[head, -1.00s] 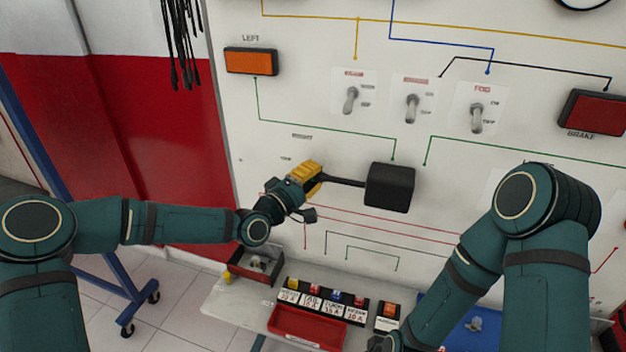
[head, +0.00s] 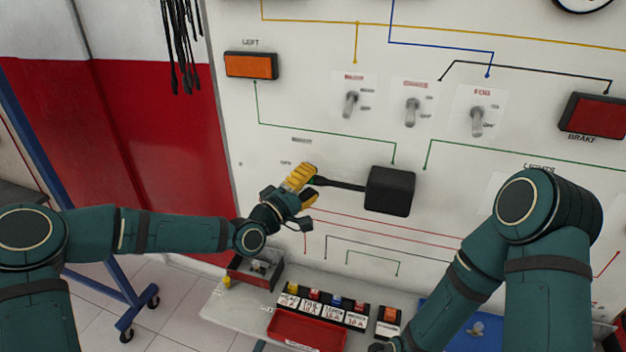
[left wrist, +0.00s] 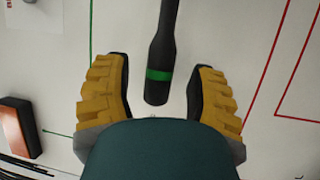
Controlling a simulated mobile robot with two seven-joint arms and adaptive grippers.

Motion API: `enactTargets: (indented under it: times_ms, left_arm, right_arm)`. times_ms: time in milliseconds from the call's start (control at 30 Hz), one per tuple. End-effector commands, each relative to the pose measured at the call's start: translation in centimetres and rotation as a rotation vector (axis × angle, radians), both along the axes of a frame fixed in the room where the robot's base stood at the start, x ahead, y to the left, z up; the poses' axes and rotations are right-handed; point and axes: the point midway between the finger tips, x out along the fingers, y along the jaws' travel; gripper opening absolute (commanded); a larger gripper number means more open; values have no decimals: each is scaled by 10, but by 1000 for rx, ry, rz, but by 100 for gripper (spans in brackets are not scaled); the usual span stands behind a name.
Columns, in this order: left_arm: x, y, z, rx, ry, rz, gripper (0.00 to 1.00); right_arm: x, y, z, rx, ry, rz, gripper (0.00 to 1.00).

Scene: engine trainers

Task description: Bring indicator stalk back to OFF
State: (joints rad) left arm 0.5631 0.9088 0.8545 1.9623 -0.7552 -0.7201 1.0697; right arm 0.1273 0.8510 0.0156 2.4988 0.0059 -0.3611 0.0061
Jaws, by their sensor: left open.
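The indicator stalk (head: 342,184) is a black lever that sticks out to the left from a black box (head: 390,190) on the white panel. It looks near level in the head view. My left gripper (head: 308,187) is open, at the stalk's free end. In the left wrist view the stalk (left wrist: 162,50), with a green band near its tip, reaches in between the two yellow fingers (left wrist: 157,95). A gap shows on both sides, so neither finger appears to touch it. My right arm is at the right; its gripper cannot be made out.
The orange LEFT lamp (head: 251,65) and several toggle switches (head: 411,111) are above the stalk. Below is a shelf with a red tray (head: 308,330), labelled blocks (head: 325,308) and a small bin (head: 255,269). The panel around the stalk is flat.

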Motion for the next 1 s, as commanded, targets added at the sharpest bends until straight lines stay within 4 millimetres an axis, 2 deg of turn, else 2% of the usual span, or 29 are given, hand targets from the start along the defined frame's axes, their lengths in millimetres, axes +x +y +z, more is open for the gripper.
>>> enactTargets:
  times_ms: [300, 500, 700, 1000]
  left_arm:
    - [-47, 43, -9, 2, 1, 2, 57]
    - [-69, 63, -13, 0, 1, 2, 57]
    - [-78, 69, -14, -1, -1, 0, 57]
    - [-79, 69, -15, -1, -1, 0, 57]
  right_arm:
    - [0, 0, 0, 0, 0, 0, 57]
    - [0, 0, 0, 0, 0, 0, 57]
    - [0, 0, 0, 0, 0, 0, 57]
    - [0, 0, 0, 0, 0, 0, 57]
